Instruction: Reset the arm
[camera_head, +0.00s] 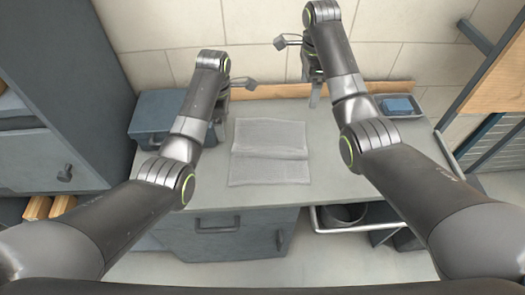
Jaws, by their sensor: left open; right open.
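My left arm (192,122) comes in from the left, and its gripper (222,128) hangs over the left part of the counter, beside the grey cloth. The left gripper is open, with nothing seen between its fingers. My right arm (352,95) reaches up from the right, bent at its joints. Its gripper (314,99) points down above the back of the counter, right of the cloth. It is open and appears empty. Both grippers are small in the view and partly hidden by my own arm links.
A grey cloth (268,150) lies flat mid-counter (325,185). A blue-grey box (155,112) stands at the back left, beside my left forearm. A tray (412,106) holding a blue block (397,105) is at the back right. Grey cabinets (45,160) stand left; a wooden-edged rack (497,75) stands right.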

